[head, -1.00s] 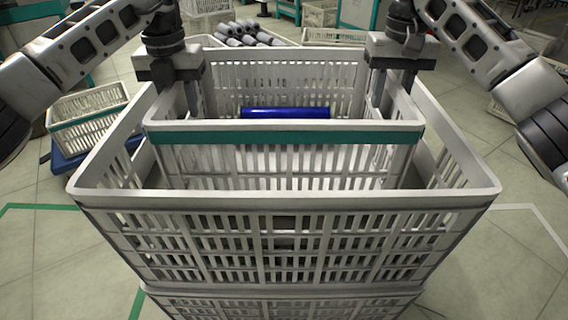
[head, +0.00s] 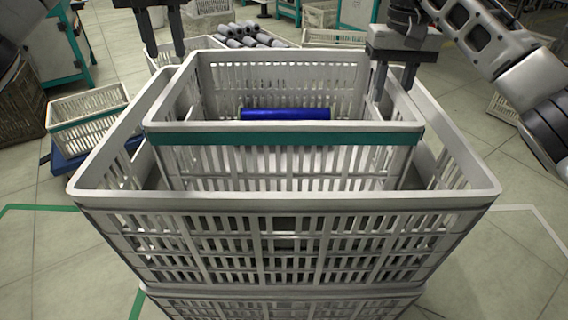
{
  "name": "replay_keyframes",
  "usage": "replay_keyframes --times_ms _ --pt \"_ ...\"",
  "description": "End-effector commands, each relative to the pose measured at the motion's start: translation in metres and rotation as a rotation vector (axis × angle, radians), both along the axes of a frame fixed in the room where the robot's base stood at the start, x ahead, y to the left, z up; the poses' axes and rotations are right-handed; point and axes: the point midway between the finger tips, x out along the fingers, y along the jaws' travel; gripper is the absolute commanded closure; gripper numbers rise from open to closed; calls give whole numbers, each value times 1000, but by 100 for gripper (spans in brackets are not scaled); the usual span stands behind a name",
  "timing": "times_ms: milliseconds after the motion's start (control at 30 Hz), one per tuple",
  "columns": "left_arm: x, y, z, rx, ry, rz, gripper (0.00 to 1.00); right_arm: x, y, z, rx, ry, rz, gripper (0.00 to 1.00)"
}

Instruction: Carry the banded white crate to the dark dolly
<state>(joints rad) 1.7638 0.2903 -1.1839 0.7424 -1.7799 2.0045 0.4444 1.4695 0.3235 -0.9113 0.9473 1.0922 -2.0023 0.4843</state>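A white slatted crate with a green band (head: 284,138) sits nested in the open top of a larger white crate (head: 284,200), with a blue roll (head: 285,114) inside it. My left gripper (head: 162,54) is raised at the upper left, its fingers apart and empty, clear of the rim. My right gripper (head: 391,96) is at the right rim of the banded crate, fingers apart; whether the rim lies between them is hard to tell. Another green-banded white crate (head: 88,124) stands tilted at the left on a blue dolly (head: 70,168). I cannot make out a dark dolly.
The large crate stands on another white crate (head: 285,304). Behind is a crate of grey rolls (head: 243,36). A dark crate (head: 18,108) stands at the far left and green-framed benches (head: 350,14) at the back. Floor is open at front left and right.

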Motion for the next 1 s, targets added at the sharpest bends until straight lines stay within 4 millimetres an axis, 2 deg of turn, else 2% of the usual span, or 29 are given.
replay_keyframes --times_ms 300,500,667,1000 --pt "0 0 -1 0 0 0 67 0 0 70 -3 -4 -2 67" --pt "0 0 -1 0 0 0 67 0 0 97 -2 -1 -1 67" --pt "0 0 -1 0 0 0 67 0 0 105 0 -1 -1 67" --pt "0 0 -1 0 0 0 67 0 0 105 -1 0 0 67"
